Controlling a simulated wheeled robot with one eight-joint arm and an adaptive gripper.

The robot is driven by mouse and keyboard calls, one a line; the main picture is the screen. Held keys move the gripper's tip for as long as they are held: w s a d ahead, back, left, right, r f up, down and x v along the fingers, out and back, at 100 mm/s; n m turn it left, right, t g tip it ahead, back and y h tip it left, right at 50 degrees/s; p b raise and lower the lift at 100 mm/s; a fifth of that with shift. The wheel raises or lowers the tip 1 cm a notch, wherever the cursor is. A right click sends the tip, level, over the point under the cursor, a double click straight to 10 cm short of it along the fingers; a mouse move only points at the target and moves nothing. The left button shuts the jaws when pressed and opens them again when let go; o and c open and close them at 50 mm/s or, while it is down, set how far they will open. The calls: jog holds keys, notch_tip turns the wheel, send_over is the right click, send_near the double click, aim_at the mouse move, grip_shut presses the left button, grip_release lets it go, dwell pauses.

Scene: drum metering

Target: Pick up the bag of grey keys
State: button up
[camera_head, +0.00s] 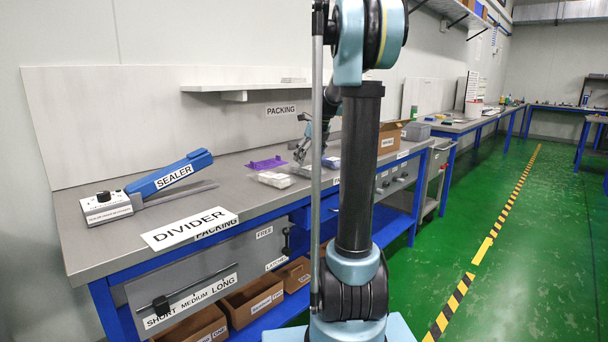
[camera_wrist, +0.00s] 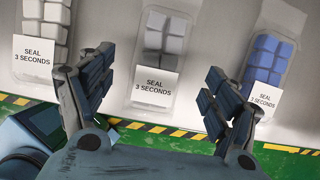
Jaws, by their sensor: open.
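The bag of grey keys (camera_wrist: 165,40) lies in the middle of the wrist view, a clear bag with a white "SEAL 3 SECONDS" label at its near end. My gripper (camera_wrist: 160,66) is open and empty, with one finger on each side of this bag in the picture. I cannot tell its height above the bag. In the head view my gripper (camera_head: 302,155) is over the bench, and the grey bag is hard to make out there.
A bag of white keys (camera_wrist: 45,25) lies left of the grey one and a bag of blue keys (camera_wrist: 268,60) lies right. The right finger overlaps the blue bag's edge in the picture. A purple item (camera_head: 265,163), a sealer (camera_head: 170,180) and a carton (camera_head: 388,136) also stand on the bench (camera_head: 240,195).

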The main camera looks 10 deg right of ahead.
aim_at(305, 166)
jog(key=shift+x, duration=2.9)
jog(key=c, duration=1.3)
